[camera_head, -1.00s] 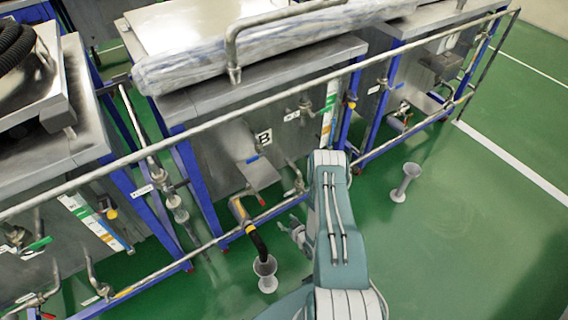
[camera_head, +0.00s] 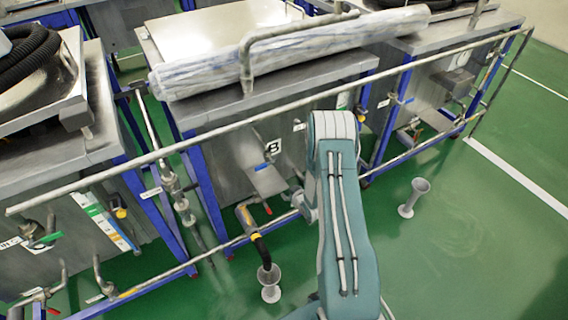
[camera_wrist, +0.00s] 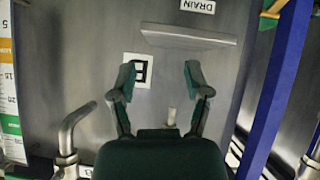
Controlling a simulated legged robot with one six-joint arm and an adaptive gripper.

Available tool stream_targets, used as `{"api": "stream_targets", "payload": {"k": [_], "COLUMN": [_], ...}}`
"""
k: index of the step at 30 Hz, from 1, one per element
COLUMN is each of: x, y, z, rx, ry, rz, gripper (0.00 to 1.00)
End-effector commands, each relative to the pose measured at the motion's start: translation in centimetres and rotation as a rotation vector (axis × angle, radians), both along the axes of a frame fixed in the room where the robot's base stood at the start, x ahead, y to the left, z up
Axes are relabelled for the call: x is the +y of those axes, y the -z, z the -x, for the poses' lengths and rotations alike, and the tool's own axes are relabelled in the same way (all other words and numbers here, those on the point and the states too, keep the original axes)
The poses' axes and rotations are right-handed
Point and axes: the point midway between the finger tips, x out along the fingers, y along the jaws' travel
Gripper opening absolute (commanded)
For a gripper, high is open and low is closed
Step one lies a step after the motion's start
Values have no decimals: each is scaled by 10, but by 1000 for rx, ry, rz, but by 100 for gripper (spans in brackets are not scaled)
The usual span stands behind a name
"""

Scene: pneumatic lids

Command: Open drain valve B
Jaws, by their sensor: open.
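The black-and-white B label (camera_head: 273,146) is on the front of the middle steel tank. Lower down, a red handle (camera_head: 267,208) is beside a yellow-banded pipe (camera_head: 245,216); which handle is drain valve B I cannot tell. My gripper (camera_wrist: 158,74) is open and empty in the wrist view, facing the tank front. The B label (camera_wrist: 138,70) shows upside down between its fingers. A DRAIN label (camera_wrist: 198,6) is at the top edge, above a grey plate (camera_wrist: 188,35). In the head view my arm hides most of the gripper.
A long metal rail (camera_head: 215,143) crosses in front of the tanks. A black hose (camera_head: 261,249) runs down to a grey funnel (camera_head: 270,291); another funnel (camera_head: 413,197) stands on the right. A bent pipe (camera_wrist: 70,130) is left of my gripper.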

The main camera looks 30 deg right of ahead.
Motion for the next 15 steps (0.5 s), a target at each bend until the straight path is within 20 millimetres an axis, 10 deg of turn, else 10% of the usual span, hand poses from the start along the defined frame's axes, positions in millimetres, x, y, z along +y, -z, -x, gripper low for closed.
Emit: {"api": "stream_targets", "payload": {"k": [15], "x": [5], "y": [-87], "z": [-24], "rx": [64], "ry": [23], "rz": [44], "gripper": [63]}}
